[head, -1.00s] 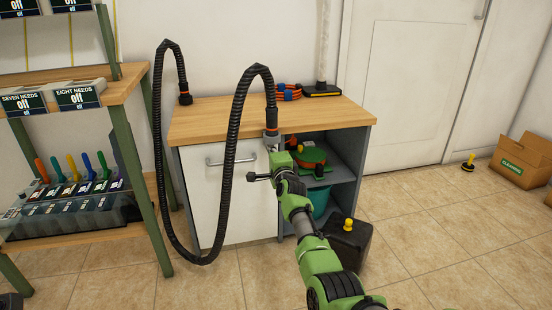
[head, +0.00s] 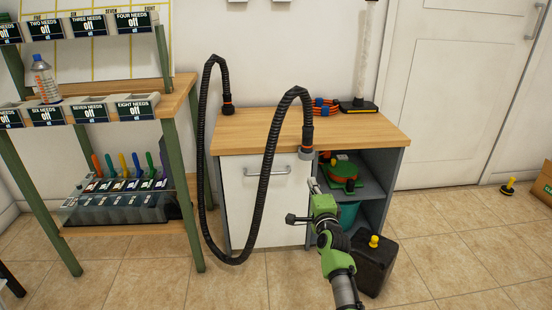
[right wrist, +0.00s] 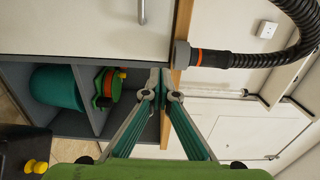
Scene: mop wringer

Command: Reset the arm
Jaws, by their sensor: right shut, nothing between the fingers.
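My right gripper (head: 314,185) is in front of the cabinet, just below the free end of the black corrugated hose (head: 270,165). Its fingers (right wrist: 160,80) come together at the tips in the right wrist view, with nothing between them. The hose end (head: 306,145), with an orange ring and grey tip, hangs at the worktop's front edge. The grey tip also shows in the right wrist view (right wrist: 182,54), apart from the fingers. My left gripper is not in view.
The wood-topped cabinet (head: 380,130) has a white door (head: 240,215) and open shelves holding a green and orange reel (head: 342,172). A black container with a yellow knob (head: 375,265) stands on the floor beside my right arm. A shelf rack (head: 185,150) stands at left.

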